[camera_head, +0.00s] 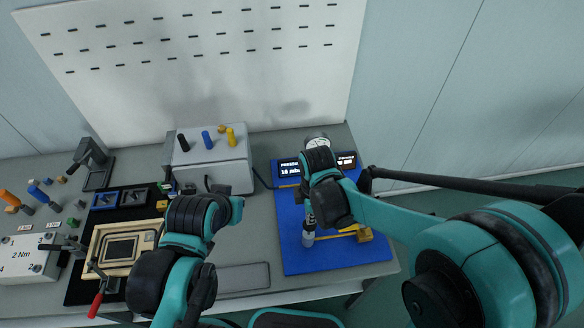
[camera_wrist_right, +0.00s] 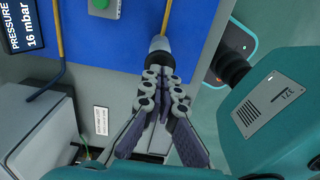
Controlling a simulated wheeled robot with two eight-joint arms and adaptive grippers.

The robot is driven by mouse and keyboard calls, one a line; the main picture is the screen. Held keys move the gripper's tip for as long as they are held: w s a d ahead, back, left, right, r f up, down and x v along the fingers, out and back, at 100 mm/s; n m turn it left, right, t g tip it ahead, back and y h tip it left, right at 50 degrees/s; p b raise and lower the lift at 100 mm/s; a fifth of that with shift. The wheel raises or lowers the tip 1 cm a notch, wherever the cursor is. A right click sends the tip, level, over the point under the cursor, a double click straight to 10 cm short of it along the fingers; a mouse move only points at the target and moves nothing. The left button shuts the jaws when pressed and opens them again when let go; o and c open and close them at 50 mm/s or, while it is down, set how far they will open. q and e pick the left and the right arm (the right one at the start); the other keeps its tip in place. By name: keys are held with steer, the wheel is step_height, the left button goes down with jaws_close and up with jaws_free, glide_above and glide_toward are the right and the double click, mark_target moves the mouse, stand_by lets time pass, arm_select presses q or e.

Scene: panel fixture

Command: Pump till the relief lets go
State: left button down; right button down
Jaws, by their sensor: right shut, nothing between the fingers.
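The blue board (camera_head: 290,262) lies at the right end of the bench, with a pressure display (camera_head: 288,170) at its back. The display also shows in the right wrist view (camera_wrist_right: 24,32) and reads 16 mbar. A round dial gauge (camera_head: 317,137) stands behind my right arm. My right gripper (camera_wrist_right: 162,76) is shut and empty over the board. Just beyond its fingertips is a grey, dark-ringed end piece (camera_wrist_right: 160,46) on a yellow tube (camera_wrist_right: 167,16); I cannot tell whether they touch. A green button (camera_wrist_right: 100,4) sits on the board. My left arm is over the bench; its gripper is hidden.
A grey box (camera_head: 212,165) with coloured pegs stands left of the board. A slotted white panel (camera_head: 200,80) rises behind the bench.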

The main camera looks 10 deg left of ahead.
mark_target(310, 226)
steer(key=shift+f+b, duration=2.5)
steer(key=shift+f, duration=0.4)
steer(key=shift+r+p, duration=2.3)
steer(key=shift+r, duration=0.65)
step_height(310, 226, up, 5)
steer(key=p, duration=0.4)
steer(key=shift+r, duration=0.1)
steer(key=shift+d, duration=0.15)
steer(key=s+d+m+t+b, duration=0.2)
steer(key=d+m+t+b, duration=0.1)
steer(key=d+m+b, duration=0.3)
steer(key=s+d+f+m+t+b, duration=0.1)
steer(key=d+m+t+b, duration=0.3)
steer(key=d+m, duration=0.7)
steer(key=s+m+b, duration=0.1)
steer(key=m+b, duration=0.1)
steer(key=m, duration=0.2)
steer(key=shift+s+d, duration=0.15)
steer(key=shift+s, duration=0.25)
